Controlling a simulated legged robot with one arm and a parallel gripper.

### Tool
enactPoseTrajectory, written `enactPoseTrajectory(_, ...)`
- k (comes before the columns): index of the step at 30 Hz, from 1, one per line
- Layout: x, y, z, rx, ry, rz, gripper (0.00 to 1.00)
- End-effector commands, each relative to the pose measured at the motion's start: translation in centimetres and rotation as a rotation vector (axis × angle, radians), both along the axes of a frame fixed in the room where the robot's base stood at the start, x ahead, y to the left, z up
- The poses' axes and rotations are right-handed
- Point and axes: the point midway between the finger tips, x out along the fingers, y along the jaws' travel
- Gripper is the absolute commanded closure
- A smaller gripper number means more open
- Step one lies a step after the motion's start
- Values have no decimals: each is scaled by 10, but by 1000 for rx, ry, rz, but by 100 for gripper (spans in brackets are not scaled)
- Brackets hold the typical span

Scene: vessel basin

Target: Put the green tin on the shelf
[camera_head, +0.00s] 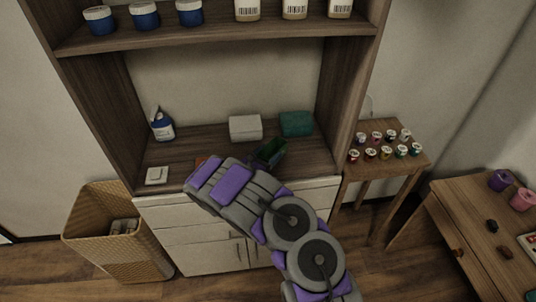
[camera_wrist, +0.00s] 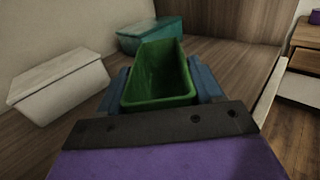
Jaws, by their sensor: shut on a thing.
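The green tin (camera_wrist: 160,72) is an open-topped, deep green box. My gripper (camera_wrist: 161,90) is shut on it, with a blue finger at each side. In the head view the green tin (camera_head: 270,151) shows just beyond the end of my arm, above the counter surface, partly hidden by the arm. I cannot tell whether it touches the counter. The wooden shelf unit (camera_head: 345,90) has an upper shelf (camera_head: 215,37) above and a wide counter level (camera_head: 190,153) below.
A white box (camera_head: 245,128) and a teal box (camera_head: 296,124) stand at the back of the counter. A blue-and-white bottle (camera_head: 162,127) and a white square item (camera_head: 157,176) are at its left. Blue jars and labelled jars line the upper shelf. A wicker basket (camera_head: 105,252) stands at left.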

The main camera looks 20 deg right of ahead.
Motion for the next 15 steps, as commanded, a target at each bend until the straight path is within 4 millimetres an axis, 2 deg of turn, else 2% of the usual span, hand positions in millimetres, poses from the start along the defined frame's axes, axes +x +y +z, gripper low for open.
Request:
enactPoseTrajectory(9,0,0,-6,0,0,0,71)
enactPoseTrajectory(10,0,0,-6,0,0,0,32)
enactPoseTrajectory(15,0,0,-5,0,0,0,16)
